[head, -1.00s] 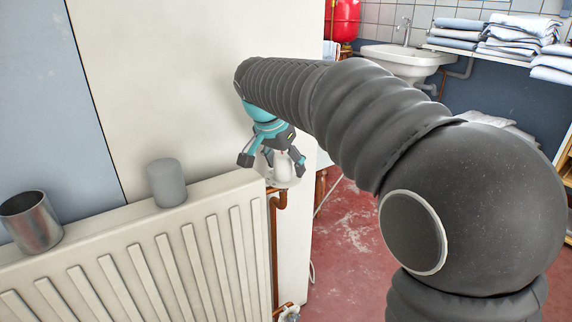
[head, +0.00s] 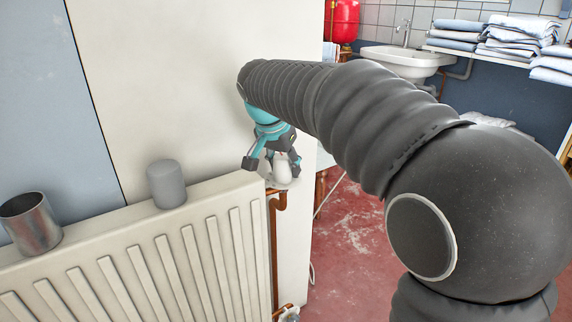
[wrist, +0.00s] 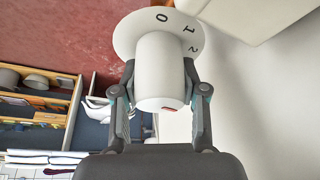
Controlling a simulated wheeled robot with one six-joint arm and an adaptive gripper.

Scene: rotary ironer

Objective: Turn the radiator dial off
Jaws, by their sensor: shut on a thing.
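The radiator dial (head: 281,167) is a white knob at the top right corner of the radiator (head: 190,260), above a copper pipe. In the wrist view the white dial (wrist: 160,75) stands out from a round white plate (wrist: 158,24) marked 0, 1 and 2. A small red mark shows on the near end of the dial, close to its right side. My gripper (head: 274,168) comes down from above, and its fingers (wrist: 160,88) are shut on the dial from both sides. In the head view the arm does not hide the dial, though the fingers cover part of it.
A grey cylinder (head: 167,184) and a metal cup (head: 31,222) stand on top of the radiator, left of the gripper. A pale wall (head: 180,70) is close behind. A sink (head: 405,62) and folded towels (head: 495,45) are further back. Red floor (head: 350,230) is open to the right.

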